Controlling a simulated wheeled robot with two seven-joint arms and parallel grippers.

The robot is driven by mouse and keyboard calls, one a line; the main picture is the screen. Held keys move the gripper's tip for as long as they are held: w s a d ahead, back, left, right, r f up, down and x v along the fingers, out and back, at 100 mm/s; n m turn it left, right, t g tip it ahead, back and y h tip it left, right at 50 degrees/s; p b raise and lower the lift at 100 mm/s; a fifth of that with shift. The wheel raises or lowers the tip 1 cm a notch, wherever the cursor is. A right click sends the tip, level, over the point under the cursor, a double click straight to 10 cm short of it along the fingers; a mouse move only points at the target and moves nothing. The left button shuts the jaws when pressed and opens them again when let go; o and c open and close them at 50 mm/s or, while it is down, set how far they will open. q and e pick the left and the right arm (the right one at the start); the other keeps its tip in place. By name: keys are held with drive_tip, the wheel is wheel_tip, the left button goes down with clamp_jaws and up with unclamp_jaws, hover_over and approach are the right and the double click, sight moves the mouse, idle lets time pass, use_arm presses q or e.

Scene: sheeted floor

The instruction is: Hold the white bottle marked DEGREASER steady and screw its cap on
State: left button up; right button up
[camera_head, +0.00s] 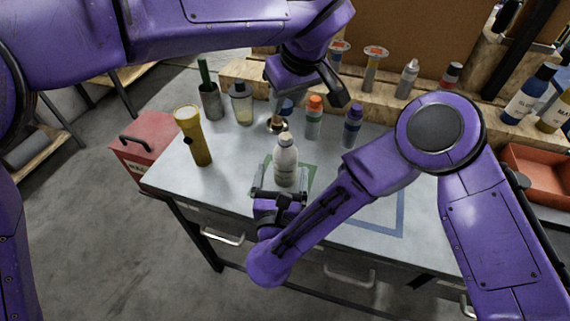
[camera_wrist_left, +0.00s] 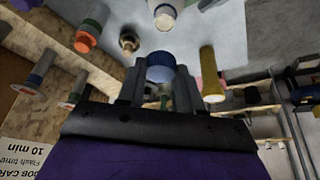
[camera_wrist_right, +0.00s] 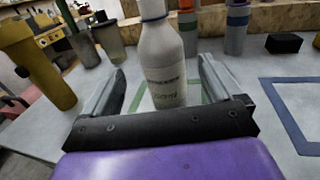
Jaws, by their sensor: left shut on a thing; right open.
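The white bottle (camera_head: 286,165) stands upright on the worktop, inside a green square outline (camera_head: 308,178). Its label is too small to read surely in the head view; the right wrist view shows dark print on the bottle (camera_wrist_right: 162,60). My right gripper (camera_head: 280,190) is open, its fingers on either side of the bottle's lower body, with visible gaps in the right wrist view (camera_wrist_right: 163,90). My left gripper (camera_head: 288,98) is shut on a blue ribbed cap (camera_wrist_left: 160,70), which also shows in the head view (camera_head: 286,107), behind and above the bottle, apart from it.
A yellow flashlight (camera_head: 194,138) stands left of the bottle. An orange-capped bottle (camera_head: 314,118) and a purple-blue bottle (camera_head: 352,127) stand behind right. A grey cup (camera_head: 210,102) and a clear jar (camera_head: 241,105) are back left. A blue outline (camera_head: 385,236) marks bare worktop at right.

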use_arm(q)
drive_tip(key=shift+s+d, duration=0.1)
drive_tip(key=shift+s, duration=0.05)
use_arm(e)
drive_tip(key=w, duration=0.5)
drive_tip(key=w+d, duration=0.1)
drive_tip(key=w, duration=0.1)
drive_tip(key=shift+w, duration=0.4)
use_arm(q)
drive_tip(key=shift+r, duration=0.1)
use_arm(e)
drive_tip(key=shift+r, duration=0.1)
drive_tip(key=c, duration=1.5)
use_arm(q)
hover_over(285, 135)
drive_tip(key=shift+s+d+f, duration=0.15)
drive_tip(key=shift+s+f, duration=0.05)
drive_tip(key=shift+f, duration=1.05)
drive_tip(key=shift+s+d+f, duration=0.1)
drive_tip(key=shift+s+f, duration=0.05)
drive_tip(key=shift+f, duration=1.1)
drive_tip(key=shift+f, duration=0.9)
drive_tip(key=shift+f, duration=0.55)
